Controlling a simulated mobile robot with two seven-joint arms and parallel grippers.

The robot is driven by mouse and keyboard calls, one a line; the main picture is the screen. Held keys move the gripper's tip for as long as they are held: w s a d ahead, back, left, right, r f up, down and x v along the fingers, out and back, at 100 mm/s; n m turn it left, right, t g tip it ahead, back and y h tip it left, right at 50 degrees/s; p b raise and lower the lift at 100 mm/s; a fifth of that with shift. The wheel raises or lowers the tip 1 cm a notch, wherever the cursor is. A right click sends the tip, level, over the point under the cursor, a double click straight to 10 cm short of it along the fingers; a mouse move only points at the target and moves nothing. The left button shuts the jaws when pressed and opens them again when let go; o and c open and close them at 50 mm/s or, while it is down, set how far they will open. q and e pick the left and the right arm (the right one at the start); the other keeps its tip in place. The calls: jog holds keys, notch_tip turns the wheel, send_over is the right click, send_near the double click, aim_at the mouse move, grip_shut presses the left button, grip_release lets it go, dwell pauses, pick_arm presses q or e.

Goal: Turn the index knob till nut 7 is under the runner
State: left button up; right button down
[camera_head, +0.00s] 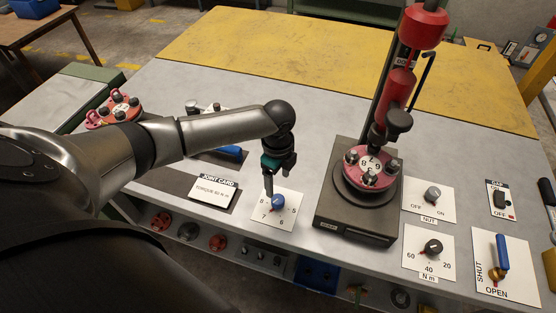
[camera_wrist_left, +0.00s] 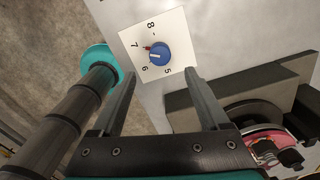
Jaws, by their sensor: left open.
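The blue index knob (camera_head: 278,202) sits on a white plate (camera_head: 286,215) numbered 5 to 8; it also shows in the left wrist view (camera_wrist_left: 159,54). A small red mark lies at the knob's side toward the 7. My left gripper (camera_head: 268,188) points down just above the knob, beside it in the head view. In the wrist view its open fingers (camera_wrist_left: 160,73) stand apart, with the knob between and beyond their tips; no contact is visible. The red runner (camera_head: 401,90) stands over the pink-red flange (camera_head: 370,165) with dark nuts. Which nut is under it is unclear. My right gripper is not in view.
The black spool stand (camera_head: 358,225) is right of the knob plate. Right of it are NUT (camera_head: 432,194) and N m (camera_head: 433,246) dials and a blue-handled valve (camera_head: 502,252). Another red flange (camera_head: 118,108) sits at the far left.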

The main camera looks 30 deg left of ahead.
pick_arm(q)
notch_tip(320, 180, up, 7)
jog(key=shift+f, duration=0.15)
dwell(0.5)
